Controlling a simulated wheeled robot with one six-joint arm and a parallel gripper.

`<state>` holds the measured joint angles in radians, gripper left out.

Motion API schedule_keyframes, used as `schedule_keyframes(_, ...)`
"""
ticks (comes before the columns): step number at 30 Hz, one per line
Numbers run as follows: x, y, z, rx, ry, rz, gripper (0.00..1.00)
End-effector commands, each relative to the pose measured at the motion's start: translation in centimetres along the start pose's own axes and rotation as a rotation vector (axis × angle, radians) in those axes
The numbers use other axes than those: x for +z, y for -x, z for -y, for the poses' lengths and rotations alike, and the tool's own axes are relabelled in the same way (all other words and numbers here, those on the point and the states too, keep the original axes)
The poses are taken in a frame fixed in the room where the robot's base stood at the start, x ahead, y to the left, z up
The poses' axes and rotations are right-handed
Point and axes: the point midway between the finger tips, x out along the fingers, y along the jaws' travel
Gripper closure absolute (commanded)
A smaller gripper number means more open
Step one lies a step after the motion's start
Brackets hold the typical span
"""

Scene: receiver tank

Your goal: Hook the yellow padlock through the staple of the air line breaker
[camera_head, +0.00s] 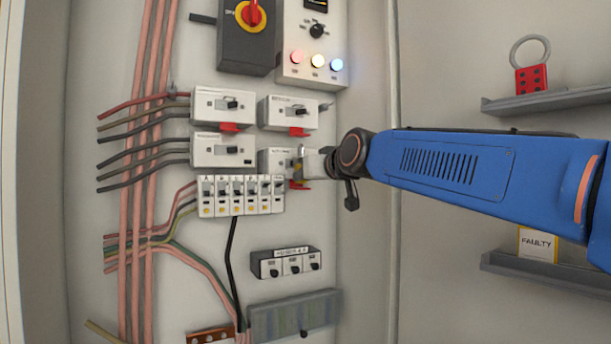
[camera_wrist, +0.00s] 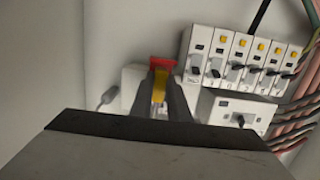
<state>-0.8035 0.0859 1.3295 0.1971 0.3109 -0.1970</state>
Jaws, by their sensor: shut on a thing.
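My gripper (camera_head: 302,164) is at the lower right breaker (camera_head: 271,158) of a group of white breakers, and covers that breaker's right part. In the wrist view, my gripper's fingers (camera_wrist: 163,98) are closed on the yellow padlock (camera_wrist: 160,87). A red tab (camera_wrist: 162,64) lies just beyond the padlock, on the breaker, whose white casing (camera_wrist: 132,78) shows partly beside the fingers. A bit of the yellow padlock also shows in the head view (camera_head: 298,166). The shackle is hidden, so I cannot tell whether it passes through a staple. The breaker's label is unreadable.
A row of small breakers (camera_head: 240,193) sits close below and left. Three other white breakers, one at upper right (camera_head: 290,112), are nearby. A red lockout hasp (camera_head: 531,79) stands on the upper shelf (camera_head: 550,101); a FAULTY tag (camera_head: 538,244) is on the lower shelf.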

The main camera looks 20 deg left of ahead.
Motion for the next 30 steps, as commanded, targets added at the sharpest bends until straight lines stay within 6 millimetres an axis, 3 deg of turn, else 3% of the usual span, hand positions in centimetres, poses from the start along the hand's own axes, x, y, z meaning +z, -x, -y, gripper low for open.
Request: schedule_keyframes(30, 0.83, -0.12, 0.01, 0.0, 0.0, 0.0, 1.0)
